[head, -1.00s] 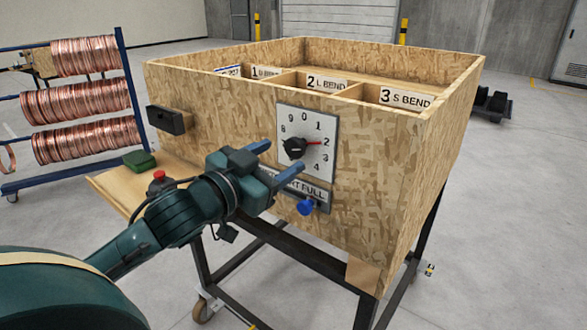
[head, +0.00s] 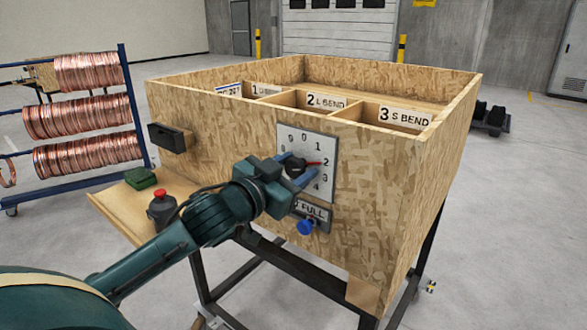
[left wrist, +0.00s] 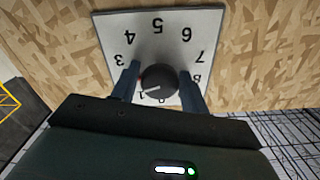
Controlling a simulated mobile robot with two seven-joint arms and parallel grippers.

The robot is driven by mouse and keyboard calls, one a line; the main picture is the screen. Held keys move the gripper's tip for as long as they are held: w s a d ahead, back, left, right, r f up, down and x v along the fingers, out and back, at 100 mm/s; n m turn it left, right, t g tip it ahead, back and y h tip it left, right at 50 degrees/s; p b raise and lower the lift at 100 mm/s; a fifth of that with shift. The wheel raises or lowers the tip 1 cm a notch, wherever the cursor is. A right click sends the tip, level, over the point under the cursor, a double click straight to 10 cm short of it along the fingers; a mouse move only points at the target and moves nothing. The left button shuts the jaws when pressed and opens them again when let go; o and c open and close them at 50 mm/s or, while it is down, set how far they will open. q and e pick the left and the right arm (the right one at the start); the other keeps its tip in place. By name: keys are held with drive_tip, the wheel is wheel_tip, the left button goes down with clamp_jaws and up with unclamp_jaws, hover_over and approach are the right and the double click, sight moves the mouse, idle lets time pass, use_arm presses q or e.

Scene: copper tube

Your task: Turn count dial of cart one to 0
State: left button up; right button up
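The count dial is a black knob with a red pointer on a white number plate (head: 312,143), fixed to the front of the wooden cart (head: 375,175). In the head view the red pointer points at 2. The knob (left wrist: 158,82) also shows in the left wrist view, where the plate is upside down. My left gripper (head: 300,168) is at the dial, with one finger on each side of the knob. Its fingers (left wrist: 160,84) are apart, with small gaps to the knob; contact is not clear. It hides some of the plate's left-hand numbers. My right gripper is not in view.
A blue knob (head: 305,228) on a label plate sits just below the dial. A black box (head: 168,138) sticks out from the cart's front at left. A side shelf holds a red-topped button (head: 160,196) and a green block (head: 140,178). A rack of copper coils (head: 80,115) stands behind at left.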

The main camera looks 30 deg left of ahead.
use_arm(q)
drive_tip(key=c, duration=0.6)
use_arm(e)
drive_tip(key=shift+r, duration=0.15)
